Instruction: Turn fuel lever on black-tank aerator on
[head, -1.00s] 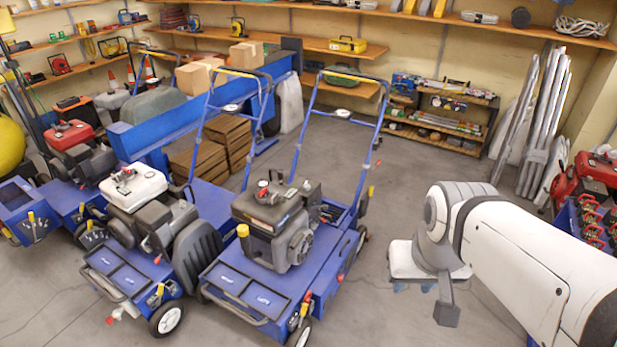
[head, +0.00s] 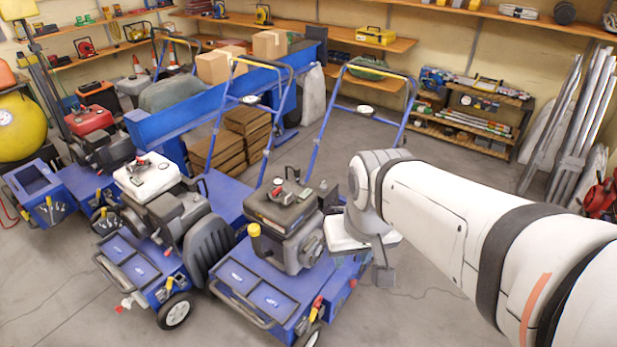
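The black-tank aerator (head: 285,275) stands in the front middle, a blue machine with a grey-black engine and a dark tank (head: 281,204) on top. A small red part (head: 278,186) sits on top of the tank and a yellow knob (head: 254,230) at the engine's left. I cannot pick out the fuel lever for certain. My arm reaches in from the right, and its end hangs just right of the engine, overlapping the machine's right side in the picture. My gripper (head: 383,275) seems to be the small grey piece there, with no fingers clear. Contact cannot be told.
A white-tank aerator (head: 150,185) stands close at left, with a red-tank aerator (head: 90,125) beyond it. Wooden crates (head: 245,138) and a blue beam (head: 200,105) lie behind. A low shelf (head: 465,115) stands at the back right. Floor between shelf and machine is clear.

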